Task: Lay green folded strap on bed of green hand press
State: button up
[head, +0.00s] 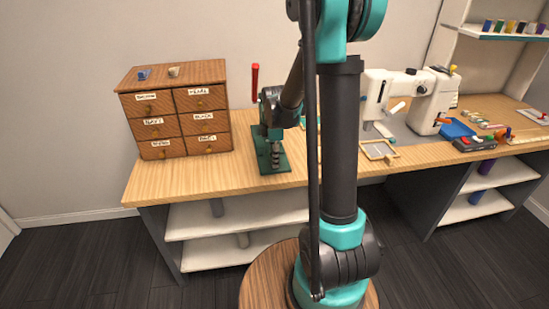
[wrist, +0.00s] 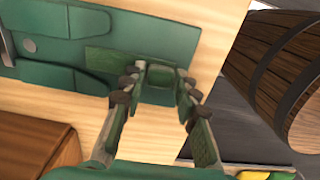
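The green hand press (head: 271,150) with a red lever stands on the bench, right of the drawer cabinet. Its green base also shows in the wrist view (wrist: 60,20) at the upper left, with a flat green plate (wrist: 112,57) beside it. My gripper (wrist: 159,76) is over this plate. A small green folded strap (wrist: 160,77) sits between its two fingertips, which appear to touch it on both sides. I cannot tell whether the strap rests on the plate. In the head view my gripper (head: 275,152) is at the press, and the strap is too small to make out.
A wooden drawer cabinet (head: 175,108) stands left of the press. A round wooden barrel (wrist: 285,70) stands beyond the bench edge.

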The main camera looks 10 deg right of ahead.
jog(key=o, duration=0.3)
notch_tip(320, 180, up, 12)
jog(key=s+d+f+m+t, duration=0.2)
jog(key=s+f+m, duration=0.3)
jog(key=s+m, duration=0.4)
jog(key=s+d+f+m+t, duration=0.2)
jog(key=s+f+m, duration=0.3)
jog(key=s+m, duration=0.4)
jog(key=s, duration=0.2)
jog(key=shift+s+f, duration=0.15)
jog(key=shift+s, duration=0.15)
